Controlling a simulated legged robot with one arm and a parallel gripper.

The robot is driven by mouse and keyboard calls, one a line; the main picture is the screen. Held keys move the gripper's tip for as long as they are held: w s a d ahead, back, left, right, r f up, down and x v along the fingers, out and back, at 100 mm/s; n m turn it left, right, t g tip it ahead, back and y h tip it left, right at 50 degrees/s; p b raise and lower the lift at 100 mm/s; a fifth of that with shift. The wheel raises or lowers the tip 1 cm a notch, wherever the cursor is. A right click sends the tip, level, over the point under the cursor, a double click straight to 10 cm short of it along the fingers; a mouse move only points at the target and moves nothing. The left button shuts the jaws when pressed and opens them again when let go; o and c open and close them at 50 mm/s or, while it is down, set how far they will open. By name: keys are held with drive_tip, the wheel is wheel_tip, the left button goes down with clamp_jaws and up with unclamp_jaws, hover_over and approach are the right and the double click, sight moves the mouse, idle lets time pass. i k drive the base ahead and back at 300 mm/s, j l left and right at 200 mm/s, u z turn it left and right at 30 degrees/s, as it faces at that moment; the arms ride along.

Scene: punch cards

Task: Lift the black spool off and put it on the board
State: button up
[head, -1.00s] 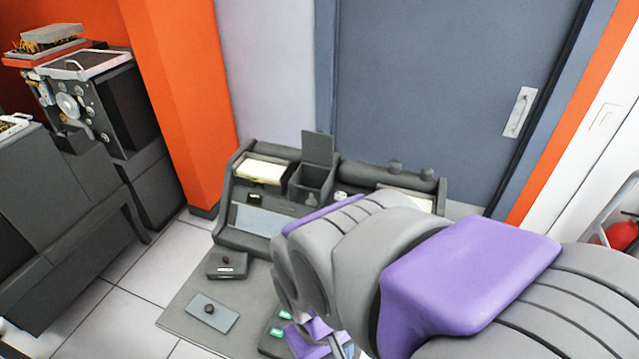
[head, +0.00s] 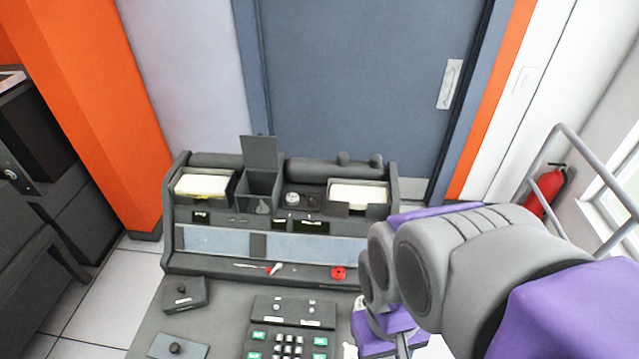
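I cannot tell for sure which part is the black spool. A small dark round piece (head: 182,289) sits on a dark box at the left of the desk. A similar dark piece (head: 175,347) stands on a flat blue-grey plate (head: 192,352) at the bottom edge, possibly the board. My gripper (head: 392,345) is at the lower middle, right of the keypad, partly cut off by the bottom edge. Its fingertips are not clear, and I see nothing held.
The grey console (head: 170,238) has paper trays and an open-lidded box (head: 260,185). A red piece (head: 338,272) and a white tool (head: 275,268) lie on its front ledge. A keypad (head: 290,340) is in front. A fire extinguisher (head: 548,190) stands behind a rail at right.

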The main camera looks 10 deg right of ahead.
sight(309, 202)
drive_tip(key=k+l+u, duration=0.1)
drive_tip(key=l, duration=0.3)
drive_tip(key=k+l, duration=0.15)
drive_tip(key=l, duration=0.25)
drive_tip(key=i+l+u, duration=0.1)
drive_tip(key=l+u, duration=0.35)
drive_tip(key=l, duration=0.45)
drive_tip(key=l+u, duration=0.45)
drive_tip(key=l, duration=0.45)
drive_tip(key=i+l+u, duration=0.35)
drive_tip(key=i, duration=0.2)
drive_tip(key=i+l+u, duration=0.35)
drive_tip(key=i+l, duration=0.1)
drive_tip(key=i, duration=0.05)
